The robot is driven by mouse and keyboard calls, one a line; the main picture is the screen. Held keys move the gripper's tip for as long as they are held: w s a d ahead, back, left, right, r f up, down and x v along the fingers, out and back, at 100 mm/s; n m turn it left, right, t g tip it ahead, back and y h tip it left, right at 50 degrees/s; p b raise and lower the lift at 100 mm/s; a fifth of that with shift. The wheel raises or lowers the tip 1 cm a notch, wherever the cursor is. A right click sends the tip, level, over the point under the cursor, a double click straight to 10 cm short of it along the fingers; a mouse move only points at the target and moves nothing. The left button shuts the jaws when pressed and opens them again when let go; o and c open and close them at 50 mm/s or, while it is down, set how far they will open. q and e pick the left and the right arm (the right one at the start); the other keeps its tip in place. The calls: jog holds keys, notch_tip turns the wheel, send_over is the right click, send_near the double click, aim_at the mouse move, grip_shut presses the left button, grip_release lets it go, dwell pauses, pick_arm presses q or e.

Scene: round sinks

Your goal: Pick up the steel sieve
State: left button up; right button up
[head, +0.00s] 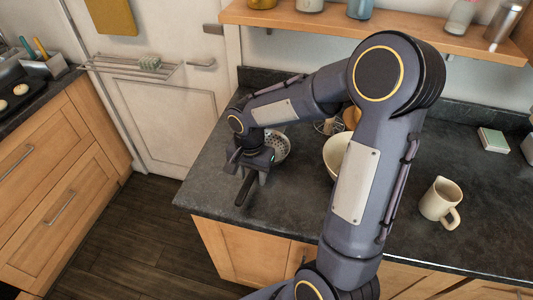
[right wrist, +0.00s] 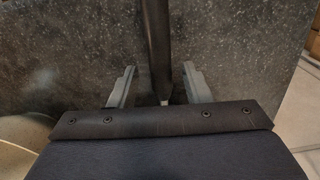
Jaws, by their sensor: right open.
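The steel sieve (head: 281,147) lies on the dark countertop, its perforated bowl partly hidden behind my right gripper (head: 252,172). Its dark handle (head: 243,190) points toward the front edge of the counter. In the right wrist view the handle (right wrist: 157,45) runs between the two fingers of my right gripper (right wrist: 158,80). The fingers are open, with a gap on each side of the handle. My left gripper is not in view.
A cream bowl (head: 337,154) stands right of the sieve, partly behind my right arm. A cream jug (head: 439,199) stands further right. A wooden shelf (head: 300,20) with jars hangs above. The counter's left front corner is clear.

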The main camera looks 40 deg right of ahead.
jog(key=shift+w+f, duration=0.1)
jog(key=shift+f, duration=1.45)
jog(key=shift+c, duration=0.4)
grip_shut()
